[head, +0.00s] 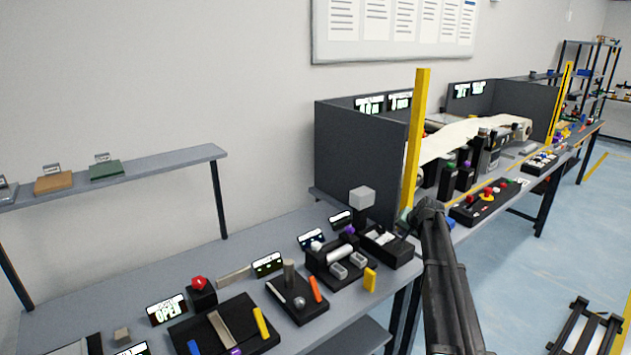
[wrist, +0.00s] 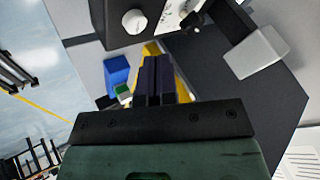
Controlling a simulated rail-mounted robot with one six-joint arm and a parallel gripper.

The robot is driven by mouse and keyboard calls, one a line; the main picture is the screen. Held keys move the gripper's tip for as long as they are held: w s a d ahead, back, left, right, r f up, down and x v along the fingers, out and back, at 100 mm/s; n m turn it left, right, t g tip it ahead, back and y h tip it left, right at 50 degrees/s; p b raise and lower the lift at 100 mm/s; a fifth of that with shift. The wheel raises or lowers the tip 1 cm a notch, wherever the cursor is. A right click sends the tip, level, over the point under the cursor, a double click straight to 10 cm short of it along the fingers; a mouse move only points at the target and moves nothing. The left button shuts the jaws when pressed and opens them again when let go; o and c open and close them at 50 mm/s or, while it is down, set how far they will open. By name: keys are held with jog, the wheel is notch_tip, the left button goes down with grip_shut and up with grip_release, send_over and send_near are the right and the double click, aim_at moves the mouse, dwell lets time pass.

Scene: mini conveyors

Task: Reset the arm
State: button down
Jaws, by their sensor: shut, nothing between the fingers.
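My arm (head: 448,285) reaches up from the bottom of the head view, over the front edge of the bench near the yellow post (head: 416,140). My gripper shows at the bottom centre of the wrist view, its two dark fingers (wrist: 153,78) together with nothing between them. In the head view the gripper end is small and partly hidden by my arm. The fingers point toward a dark panel with a white round knob (wrist: 135,21). I cannot tell the exact gap between the fingertips and the things behind them.
The bench (head: 120,283) carries several dark fixtures, including one with a red knob (head: 199,283). A grey cube (head: 362,197) stands near the dark partition (head: 340,155). A blue block (wrist: 117,72) lies left of the fingers. Open blue floor (head: 530,250) is to the right.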

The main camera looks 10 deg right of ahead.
jog(key=s+a+n+g, duration=0.2)
jog(key=s+a, duration=0.6)
jog(key=s, duration=0.5)
jog(key=s+a+f+n+g+p, duration=0.1)
jog(key=s+a+n+g, duration=0.1)
jog(key=s+a, duration=0.6)
jog(key=s+a+f+n+g+h, duration=0.1)
jog(key=s+a+n+g, duration=0.2)
jog(key=s+a, duration=0.5)
jog(key=s, duration=0.9)
jog(key=shift+s+a+g, duration=0.4)
jog(key=shift+f, duration=0.1)
jog(key=shift+w+d, duration=0.1)
